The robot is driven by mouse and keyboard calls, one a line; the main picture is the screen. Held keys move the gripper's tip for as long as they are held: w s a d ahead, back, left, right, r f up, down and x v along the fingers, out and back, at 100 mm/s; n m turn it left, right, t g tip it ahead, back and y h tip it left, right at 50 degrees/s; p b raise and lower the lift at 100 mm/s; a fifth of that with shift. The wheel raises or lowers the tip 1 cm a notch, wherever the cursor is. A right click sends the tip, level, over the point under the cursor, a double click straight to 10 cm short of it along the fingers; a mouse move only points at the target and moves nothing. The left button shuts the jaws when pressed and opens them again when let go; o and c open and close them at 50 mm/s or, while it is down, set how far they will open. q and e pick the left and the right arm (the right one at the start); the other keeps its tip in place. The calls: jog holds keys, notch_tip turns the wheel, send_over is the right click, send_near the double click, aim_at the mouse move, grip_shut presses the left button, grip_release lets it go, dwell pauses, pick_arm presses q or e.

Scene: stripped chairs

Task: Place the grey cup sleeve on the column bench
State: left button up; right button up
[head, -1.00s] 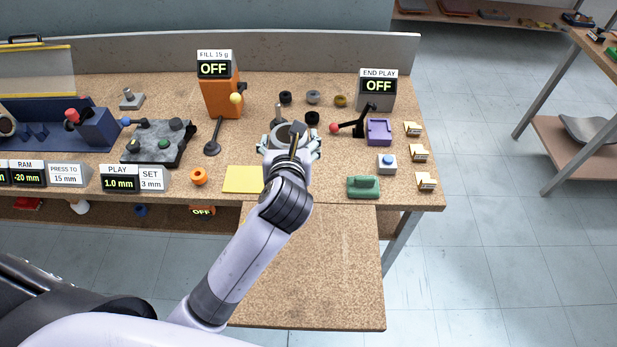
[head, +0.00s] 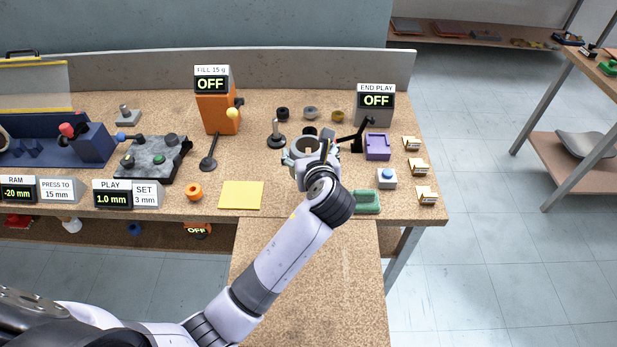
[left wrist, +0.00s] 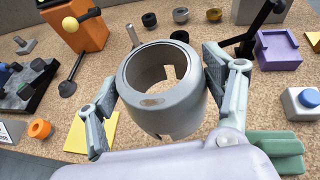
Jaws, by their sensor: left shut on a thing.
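The grey cup sleeve (left wrist: 150,108) is an open-topped ring with slots in its wall. My left gripper (left wrist: 165,85) is shut on it, one finger on each side of its outer wall. In the head view the left gripper (head: 312,152) holds the sleeve (head: 292,160) over the right half of the cork-topped bench (head: 310,204). Its lower edge seems raised off the top, but the exact gap cannot be told. My wrist hides part of the sleeve in the head view. My right gripper is not in view.
An orange dispenser (head: 216,113) and a black-based tamper (head: 276,138) stand to the left. A yellow sheet (head: 241,195) lies front left. A purple tray (head: 377,146), blue-button box (head: 387,178) and green block (head: 367,202) are to the right. A lower cork top (head: 330,290) extends in front.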

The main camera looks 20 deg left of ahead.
pick_arm(q)
notch_tip(320, 180, down, 8)
jog(key=shift+f+b, duration=0.1)
jog(key=shift+b, duration=0.3)
jog(key=o, duration=1.2)
jog(key=shift+c, duration=0.2)
jog(key=v, duration=1.2)
